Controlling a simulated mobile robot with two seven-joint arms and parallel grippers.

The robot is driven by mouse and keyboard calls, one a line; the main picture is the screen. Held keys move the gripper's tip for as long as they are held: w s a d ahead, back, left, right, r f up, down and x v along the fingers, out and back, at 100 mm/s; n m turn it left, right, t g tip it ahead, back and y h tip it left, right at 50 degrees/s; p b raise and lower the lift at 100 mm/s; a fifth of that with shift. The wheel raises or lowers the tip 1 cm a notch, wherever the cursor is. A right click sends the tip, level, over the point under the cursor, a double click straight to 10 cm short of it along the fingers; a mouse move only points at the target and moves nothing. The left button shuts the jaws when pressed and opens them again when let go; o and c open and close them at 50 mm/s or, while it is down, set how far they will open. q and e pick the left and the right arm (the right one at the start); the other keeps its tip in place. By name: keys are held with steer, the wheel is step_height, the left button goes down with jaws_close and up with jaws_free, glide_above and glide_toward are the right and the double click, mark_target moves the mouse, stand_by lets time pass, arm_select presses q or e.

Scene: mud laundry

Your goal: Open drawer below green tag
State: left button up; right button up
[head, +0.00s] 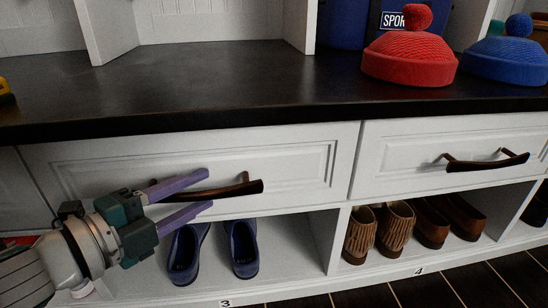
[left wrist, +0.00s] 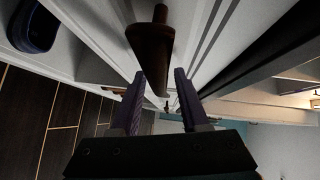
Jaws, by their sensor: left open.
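A white drawer (head: 300,165) with a dark bronze bar handle (head: 240,189) is at the left of the head view, closed. My left gripper (head: 209,189) is in front of it, open, with one purple finger above the bar's line and one below. In the left wrist view the handle (left wrist: 152,50) shows beyond and between the finger ends; I cannot tell whether they touch it. A second closed white drawer (head: 400,165) with a like handle (head: 487,162) is to the right. No green tag is visible. My right gripper is not in view.
A dark countertop (head: 200,85) overhangs the drawers. A red knit hat (head: 410,58) and a blue one (head: 505,60) sit on it. Blue shoes (head: 243,250) and brown shoes (head: 432,222) stand in the cubbies below, above labels 3 and 4.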

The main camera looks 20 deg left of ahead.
arm_select(q)
jaws_close()
stand_by(0.3)
stand_by(1.1)
